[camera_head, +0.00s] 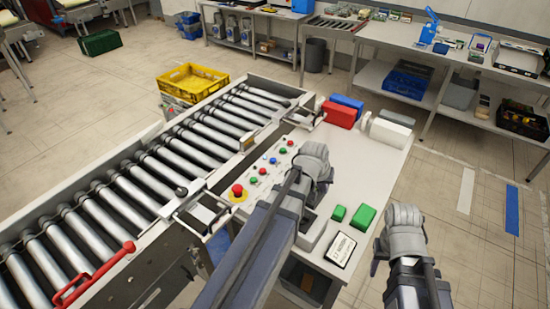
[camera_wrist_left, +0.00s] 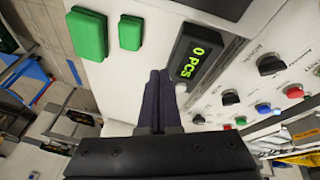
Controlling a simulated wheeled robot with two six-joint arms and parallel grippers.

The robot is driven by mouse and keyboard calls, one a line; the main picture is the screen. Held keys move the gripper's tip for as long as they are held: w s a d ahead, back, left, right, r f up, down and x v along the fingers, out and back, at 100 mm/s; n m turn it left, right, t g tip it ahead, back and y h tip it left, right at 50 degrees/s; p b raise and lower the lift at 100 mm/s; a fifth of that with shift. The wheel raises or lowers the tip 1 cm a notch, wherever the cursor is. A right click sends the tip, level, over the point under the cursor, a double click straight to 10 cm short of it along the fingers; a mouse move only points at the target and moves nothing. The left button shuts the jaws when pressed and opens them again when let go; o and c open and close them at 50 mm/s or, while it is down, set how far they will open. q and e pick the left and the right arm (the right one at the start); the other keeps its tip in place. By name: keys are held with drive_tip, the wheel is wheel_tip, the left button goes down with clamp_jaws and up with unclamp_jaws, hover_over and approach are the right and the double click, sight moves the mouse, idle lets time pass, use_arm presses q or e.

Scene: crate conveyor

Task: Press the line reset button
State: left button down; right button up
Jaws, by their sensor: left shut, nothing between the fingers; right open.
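The control panel (camera_head: 262,176) beside the roller conveyor bears several small coloured buttons and black knobs. A red mushroom button on a yellow base (camera_head: 238,191) is at its near left. The left wrist view shows a blue button (camera_wrist_left: 241,121), a green button (camera_wrist_left: 227,127), a white button (camera_wrist_left: 262,108) and a red button (camera_wrist_left: 294,92). Their labels are too small to read, so I cannot tell which is the line reset. My left gripper (camera_wrist_left: 160,78) is shut and empty, near the "0 PCS" display (camera_wrist_left: 192,57), apart from the buttons. My right gripper (camera_head: 404,240) is open, right of the table.
Two green blocks (camera_head: 363,217) and a small sign (camera_head: 341,248) lie on the white table. A red box (camera_head: 338,115), a blue box (camera_head: 347,102) and a white object (camera_head: 389,133) stand at its back. The roller conveyor (camera_head: 150,175) runs along its left.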

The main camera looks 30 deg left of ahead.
use_arm(q)
drive_tip(key=w+a+r+n+t, duration=0.35)
drive_tip(key=w+a, duration=0.25)
drive_tip(key=a, duration=0.5)
wheel_tip(320, 180, up, 3)
drive_tip(key=n+t+y+p, duration=0.1)
drive_tip(key=n+t+y, duration=0.1)
drive_tip(key=n, duration=0.2)
hover_over(273, 161)
drive_tip(key=shift+s+f+g, duration=0.1)
drive_tip(key=shift+s+g, duration=0.05)
drive_tip(key=shift+g, duration=0.1)
drive_tip(key=shift+f, duration=0.1)
wheel_tip(273, 161, down, 9)
drive_tip(key=b, duration=0.9)
drive_tip(key=shift+f+b, duration=0.25)
drive_tip(key=shift+b, duration=0.05)
idle(0.4)
